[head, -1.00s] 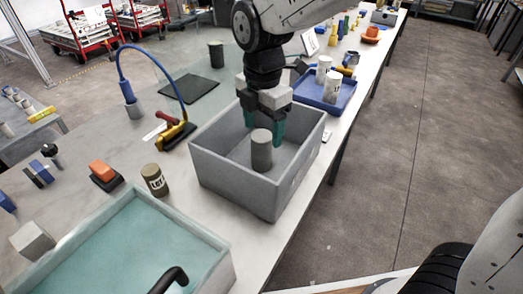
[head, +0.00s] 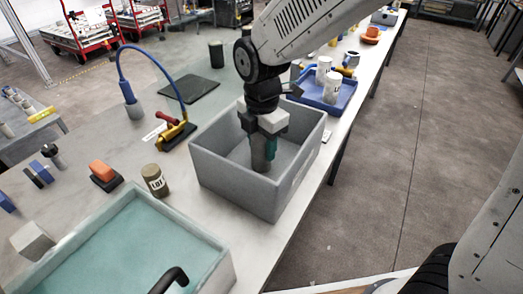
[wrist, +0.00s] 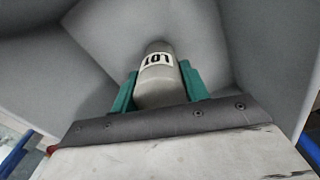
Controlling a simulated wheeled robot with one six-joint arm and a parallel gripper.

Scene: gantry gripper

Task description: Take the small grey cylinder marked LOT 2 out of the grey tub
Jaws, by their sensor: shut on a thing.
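The grey tub (head: 235,197) stands on the bench, with my gripper (head: 265,160) reaching down inside it. In the wrist view the small grey cylinder (wrist: 157,88) sits between the two green fingers of my gripper (wrist: 158,92), which are shut on it. Its white label shows "LOT"; any number is out of sight. In the head view the cylinder (head: 259,155) is mostly hidden behind the fingers. I cannot tell whether its base touches the tub floor.
Another cylinder with a LOT label (head: 155,180) stands on the bench left of the tub. A teal-lined basin (head: 225,268) is in front. A blue tray (head: 340,103) with white cups lies behind right. A yellow tool (head: 177,133) is behind left.

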